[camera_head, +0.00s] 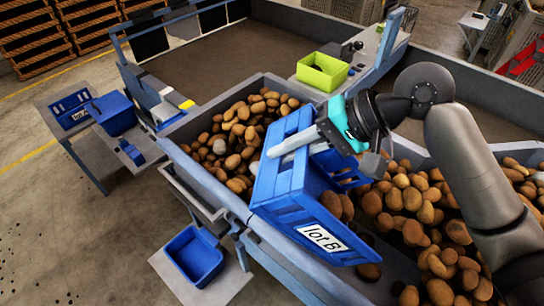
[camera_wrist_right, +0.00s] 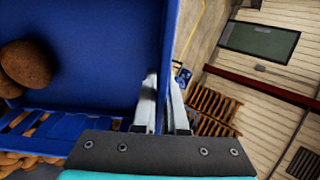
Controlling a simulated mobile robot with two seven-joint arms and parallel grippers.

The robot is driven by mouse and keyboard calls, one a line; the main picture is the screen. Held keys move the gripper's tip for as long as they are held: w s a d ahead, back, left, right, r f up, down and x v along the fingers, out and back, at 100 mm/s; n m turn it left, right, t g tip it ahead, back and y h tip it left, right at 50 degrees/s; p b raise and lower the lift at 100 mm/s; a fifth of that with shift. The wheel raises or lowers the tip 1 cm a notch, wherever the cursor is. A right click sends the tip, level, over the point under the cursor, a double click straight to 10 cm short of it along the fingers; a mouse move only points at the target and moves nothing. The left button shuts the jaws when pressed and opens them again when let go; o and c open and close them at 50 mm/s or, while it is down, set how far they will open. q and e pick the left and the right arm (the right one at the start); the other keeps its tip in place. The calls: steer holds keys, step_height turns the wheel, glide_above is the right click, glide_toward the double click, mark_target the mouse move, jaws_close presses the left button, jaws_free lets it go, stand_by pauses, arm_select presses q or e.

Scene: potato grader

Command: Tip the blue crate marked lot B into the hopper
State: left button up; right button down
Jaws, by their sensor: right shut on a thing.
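The blue crate marked lot B (camera_head: 275,190) is steeply tilted above the potato-filled hopper (camera_head: 172,132), with its label facing the front. My right gripper (camera_head: 290,142) is shut on the crate's upper rim. In the right wrist view the gripper (camera_wrist_right: 165,105) has its fingers on either side of the blue crate wall (camera_wrist_right: 150,60). Potatoes (camera_head: 410,200) lie below and to the right of the crate. My left gripper is not in view.
A blue crate marked lot A (camera_head: 72,108) stands on a side stand at the left, near another blue container (camera_head: 113,113). A blue bin (camera_head: 194,255) sits low at the front. A green crate (camera_head: 322,72) stands behind the hopper. Open floor lies at the left.

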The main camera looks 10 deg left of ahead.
steer(key=shift+r, duration=0.2)
steer(key=d+r+y+b, duration=0.3)
steer(key=d+r+y, duration=0.1)
steer(key=d, duration=0.6)
steer(key=shift+d+y+b, duration=0.35)
steer(key=shift+d+y, duration=0.05)
steer(key=shift+y, duration=0.2)
steer(key=shift+d, duration=0.1)
steer(key=d+y+b, duration=0.4)
steer(key=d+b, duration=0.2)
steer(key=d, duration=0.2)
steer(key=shift+s+d, duration=0.2)
steer(key=shift+d, duration=0.2)
steer(key=shift+f, duration=0.1)
